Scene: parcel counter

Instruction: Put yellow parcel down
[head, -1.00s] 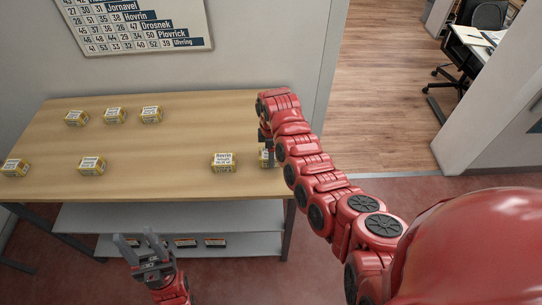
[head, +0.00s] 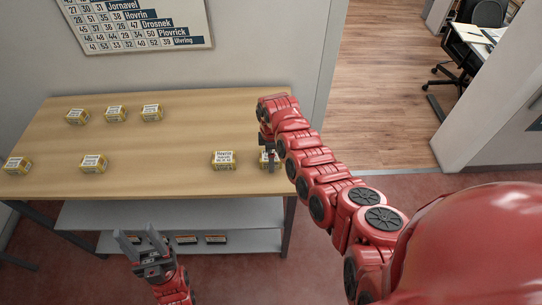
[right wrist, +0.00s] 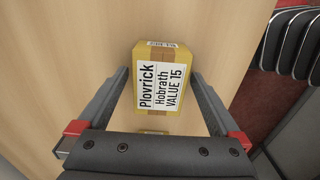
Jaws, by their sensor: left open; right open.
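A yellow parcel (right wrist: 165,75) with a white label reading "Plovrick Hobrath VALUE 15" rests on the wooden table. In the right wrist view it sits between and beyond the spread fingers of my right gripper (right wrist: 165,78), which is open. In the head view this parcel (head: 265,158) shows at the table's right front edge, partly hidden by my right gripper (head: 269,158). My left gripper (head: 137,241) is open and empty, in front of the table near its lower shelf.
Other yellow parcels stand on the wooden table (head: 160,185): one (head: 223,159) left of my right gripper, others further left and at the back. The table's middle is clear. A wall chart (head: 140,25) hangs behind.

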